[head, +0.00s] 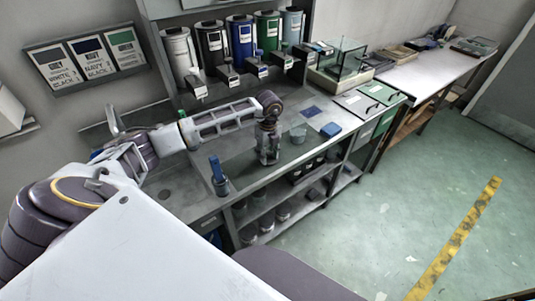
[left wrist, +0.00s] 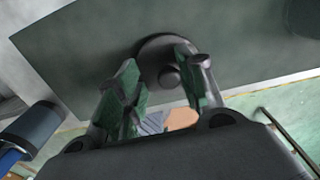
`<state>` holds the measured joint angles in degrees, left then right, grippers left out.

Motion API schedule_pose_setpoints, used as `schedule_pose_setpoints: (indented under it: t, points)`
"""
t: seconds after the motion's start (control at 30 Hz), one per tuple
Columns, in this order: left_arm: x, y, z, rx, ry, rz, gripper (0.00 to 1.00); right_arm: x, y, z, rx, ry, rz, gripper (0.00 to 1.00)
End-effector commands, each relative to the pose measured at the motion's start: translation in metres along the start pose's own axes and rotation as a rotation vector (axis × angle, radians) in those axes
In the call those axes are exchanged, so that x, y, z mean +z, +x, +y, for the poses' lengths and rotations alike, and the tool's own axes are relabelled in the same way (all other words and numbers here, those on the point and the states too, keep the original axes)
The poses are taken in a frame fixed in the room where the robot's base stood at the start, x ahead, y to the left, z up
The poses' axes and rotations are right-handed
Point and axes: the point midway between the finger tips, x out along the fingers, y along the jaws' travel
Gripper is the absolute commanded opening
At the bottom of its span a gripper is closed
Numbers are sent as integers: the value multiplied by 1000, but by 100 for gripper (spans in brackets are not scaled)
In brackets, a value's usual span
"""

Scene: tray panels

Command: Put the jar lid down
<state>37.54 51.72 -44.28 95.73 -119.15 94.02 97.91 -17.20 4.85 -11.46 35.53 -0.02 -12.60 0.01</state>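The jar lid (left wrist: 156,46) is a dark disc with a round knob (left wrist: 169,77), seen in the left wrist view against a grey-green surface. My left gripper (left wrist: 160,92) has its green-padded fingers spread on either side of the knob. The right-hand finger is close to the knob, and a gap shows on the left-hand side. In the head view my left gripper (head: 267,157) points down, low over the front part of the worktop; it hides the lid there. A clear glass jar (head: 298,134) stands just to its right. My right gripper is in neither view.
A cup with a blue-handled tool (head: 219,178) stands left of my gripper. A blue block (head: 331,130) lies to the right. Several coloured canisters (head: 241,38) line the back. The bench front edge (head: 290,180) is close, with shelves below.

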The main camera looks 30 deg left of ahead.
Motion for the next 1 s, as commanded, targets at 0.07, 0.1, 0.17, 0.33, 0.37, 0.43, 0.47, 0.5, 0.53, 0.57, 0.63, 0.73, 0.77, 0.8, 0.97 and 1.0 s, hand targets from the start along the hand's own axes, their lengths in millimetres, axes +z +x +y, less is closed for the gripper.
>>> schedule_pose_setpoints:
  t: [0.07,0.1,0.17,0.33,0.37,0.43,0.47,0.5,0.53,0.57,0.63,0.73,0.77,0.8,0.97,1.0]
  points:
    - [0,0,0,0,0,0,38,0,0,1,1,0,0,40]
    - [0,0,0,0,0,0,38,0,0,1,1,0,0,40]
    - [0,-1,0,0,0,0,38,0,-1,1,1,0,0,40]
    - [0,-9,0,-2,0,-1,38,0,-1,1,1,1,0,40]
    - [1,-11,-1,-2,0,-2,38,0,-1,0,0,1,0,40]
    - [1,-18,-1,-4,0,-2,38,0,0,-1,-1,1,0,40]
    - [1,-22,-1,-3,0,-1,38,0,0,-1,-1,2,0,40]
    - [1,-27,-1,-2,0,-1,38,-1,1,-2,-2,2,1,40]
    - [1,-31,-1,-3,0,-1,38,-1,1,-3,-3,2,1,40]
    - [1,-35,-1,-3,0,-2,38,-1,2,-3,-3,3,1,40]
    - [1,-46,-1,-3,0,-2,38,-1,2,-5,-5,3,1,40]
    - [0,-60,-1,-3,0,-1,38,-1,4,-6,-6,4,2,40]
    - [0,-65,-1,-3,0,-1,38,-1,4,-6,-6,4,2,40]
    - [0,-71,-1,-3,0,-2,38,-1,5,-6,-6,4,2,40]
    - [0,-94,0,-3,1,-1,38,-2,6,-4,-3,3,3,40]
    - [0,-99,-1,-3,1,-1,38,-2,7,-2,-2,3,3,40]
